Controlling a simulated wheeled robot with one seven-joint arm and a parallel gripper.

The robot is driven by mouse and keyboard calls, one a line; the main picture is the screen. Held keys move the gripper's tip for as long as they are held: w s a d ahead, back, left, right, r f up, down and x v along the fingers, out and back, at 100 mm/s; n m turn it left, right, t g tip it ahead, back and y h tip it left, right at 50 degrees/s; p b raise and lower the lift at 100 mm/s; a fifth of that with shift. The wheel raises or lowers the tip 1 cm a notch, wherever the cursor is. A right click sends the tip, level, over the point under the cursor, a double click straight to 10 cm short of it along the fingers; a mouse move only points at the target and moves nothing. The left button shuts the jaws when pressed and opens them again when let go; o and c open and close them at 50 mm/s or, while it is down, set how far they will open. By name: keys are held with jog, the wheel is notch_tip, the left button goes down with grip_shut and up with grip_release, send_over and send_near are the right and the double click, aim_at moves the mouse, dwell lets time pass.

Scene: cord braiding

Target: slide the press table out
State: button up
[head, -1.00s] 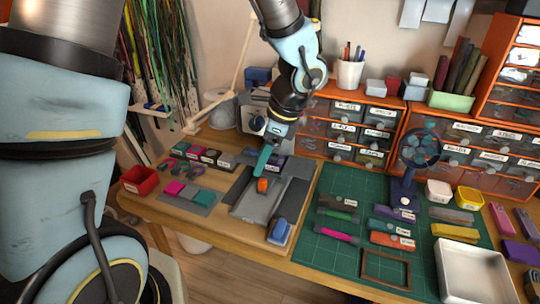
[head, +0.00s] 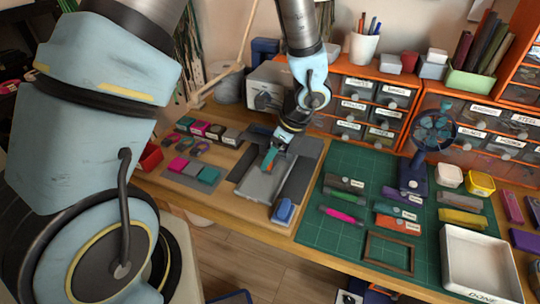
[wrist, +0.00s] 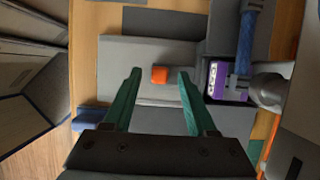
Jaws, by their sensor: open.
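The press table seems to be the lighter grey plate (head: 262,187) lying on the wooden bench in the head view. It also shows as a wide grey slab (wrist: 120,62) in the wrist view, with a small orange block (wrist: 159,75) on it. My gripper (wrist: 160,79) is open, its two teal fingers apart, with the orange block between the fingertips in the picture. I cannot tell whether they touch it or hover above. In the head view my gripper (head: 267,160) is low over the far part of the plate and hides much of the orange block.
Colored blocks (head: 208,175) lie to the left. A green cutting mat (head: 335,230) with tools lies to the right. In the wrist view a purple labelled piece (wrist: 225,80) sits close to the right finger.

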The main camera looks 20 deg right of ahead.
jog(key=shift+w+a+f, duration=0.1)
jog(key=shift+a+f, duration=0.05)
jog(key=shift+f, duration=0.2)
grip_shut()
dwell(0.3)
